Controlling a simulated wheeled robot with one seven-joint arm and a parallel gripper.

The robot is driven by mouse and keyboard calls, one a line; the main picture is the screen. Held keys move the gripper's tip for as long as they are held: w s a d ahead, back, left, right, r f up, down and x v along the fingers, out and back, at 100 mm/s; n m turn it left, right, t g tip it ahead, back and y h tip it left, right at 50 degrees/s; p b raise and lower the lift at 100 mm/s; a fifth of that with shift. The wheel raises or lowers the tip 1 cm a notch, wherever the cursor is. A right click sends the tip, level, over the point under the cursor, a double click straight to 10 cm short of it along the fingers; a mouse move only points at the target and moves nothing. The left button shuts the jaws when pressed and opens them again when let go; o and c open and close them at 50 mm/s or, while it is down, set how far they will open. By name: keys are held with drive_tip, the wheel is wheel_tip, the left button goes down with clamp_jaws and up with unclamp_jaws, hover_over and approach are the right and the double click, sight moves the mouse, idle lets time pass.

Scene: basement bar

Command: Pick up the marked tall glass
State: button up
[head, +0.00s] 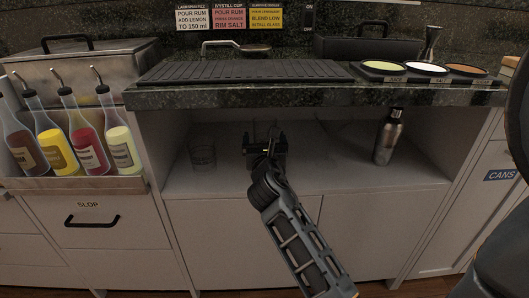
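A clear glass (203,154) stands upright on the shelf of the open compartment under the counter, at its left side. It is dim and see-through, and I cannot make out a mark on it. My gripper (265,137) reaches into the compartment, to the right of this glass and apart from it. Its two fingers point away from me and look spread apart. A tiny yellow-green spot shows at the gripper; I cannot tell what it is. The gripper and wrist hide part of the shelf behind them, and I see no glass clearly between the fingers.
A metal shaker bottle (389,137) stands at the right of the shelf. The counter (310,95) overhangs the compartment, with a black ribbed mat (245,70) and a tray of rimming dishes (427,70) on top. Several pour-spout bottles (81,137) stand in a rack at left.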

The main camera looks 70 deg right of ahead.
drive_tip(key=c, duration=1.2)
